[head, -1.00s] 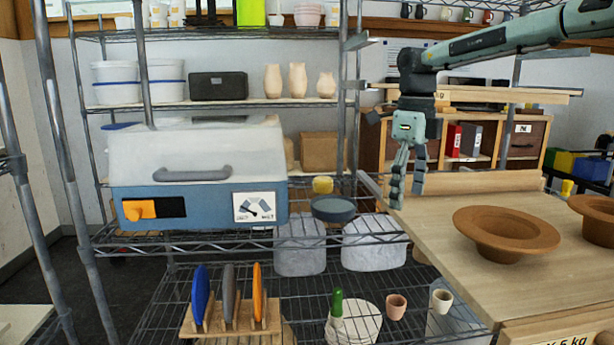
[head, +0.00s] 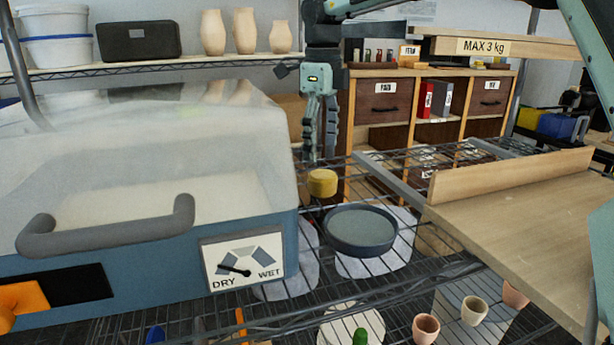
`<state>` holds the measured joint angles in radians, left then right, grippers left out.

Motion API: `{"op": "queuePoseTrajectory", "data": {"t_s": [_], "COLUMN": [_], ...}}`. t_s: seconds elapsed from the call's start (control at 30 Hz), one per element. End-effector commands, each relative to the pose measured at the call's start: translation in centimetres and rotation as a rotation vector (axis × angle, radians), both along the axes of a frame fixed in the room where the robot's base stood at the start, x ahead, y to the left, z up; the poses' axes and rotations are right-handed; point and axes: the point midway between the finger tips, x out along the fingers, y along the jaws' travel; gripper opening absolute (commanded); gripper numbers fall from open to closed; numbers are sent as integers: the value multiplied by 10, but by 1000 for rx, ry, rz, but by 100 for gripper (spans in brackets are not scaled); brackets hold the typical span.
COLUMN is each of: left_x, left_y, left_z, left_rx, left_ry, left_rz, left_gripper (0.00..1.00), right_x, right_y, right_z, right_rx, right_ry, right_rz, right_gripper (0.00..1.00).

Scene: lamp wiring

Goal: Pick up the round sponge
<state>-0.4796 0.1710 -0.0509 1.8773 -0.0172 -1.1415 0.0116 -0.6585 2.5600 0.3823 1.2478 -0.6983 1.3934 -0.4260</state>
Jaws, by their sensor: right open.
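The round sponge (head: 323,183) is a small yellow cylinder on the wire shelf, right of the blue cabinet and behind a round dark blue-grey dish. My right gripper (head: 319,158) points straight down just above and slightly behind or over the sponge; the exact depth is hard to tell. Its fingers are apart with nothing between them, and a small gap shows between the fingertips and the sponge. My left gripper is not in the head view.
The dark dish (head: 360,230) stands in front of the sponge. The cabinet with clear lid and dry/wet dial (head: 243,262) stands close on the left. A wooden board (head: 520,225) lies to the right. Vases (head: 244,32) stand on the upper shelf. Small pots (head: 474,310) are below.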

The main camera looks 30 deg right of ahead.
Motion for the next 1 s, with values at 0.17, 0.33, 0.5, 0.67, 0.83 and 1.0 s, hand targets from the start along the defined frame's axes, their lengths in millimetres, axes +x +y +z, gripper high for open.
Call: {"op": "queuePoseTrajectory", "data": {"t_s": [0.17, 0.33, 0.5, 0.67, 0.83, 1.0], "left_x": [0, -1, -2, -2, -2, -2], "left_y": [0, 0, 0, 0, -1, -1], "left_z": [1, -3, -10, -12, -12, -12], "left_rx": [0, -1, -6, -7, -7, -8], "left_ry": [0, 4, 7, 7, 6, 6], "left_rz": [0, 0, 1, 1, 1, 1], "left_gripper": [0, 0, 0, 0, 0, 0], "right_x": [-1, -1, -1, -1, -1, -1], "right_y": [0, -1, -1, -2, -2, -2], "right_z": [-21, -42, -66, -75, -75, -75], "right_rx": [0, 0, 1, 0, 0, 1], "right_ry": [4, 4, 3, 1, 1, 1], "right_rz": [0, 0, 0, 0, 0, 0], "right_gripper": [77, 77, 77, 77, 77, 56]}}
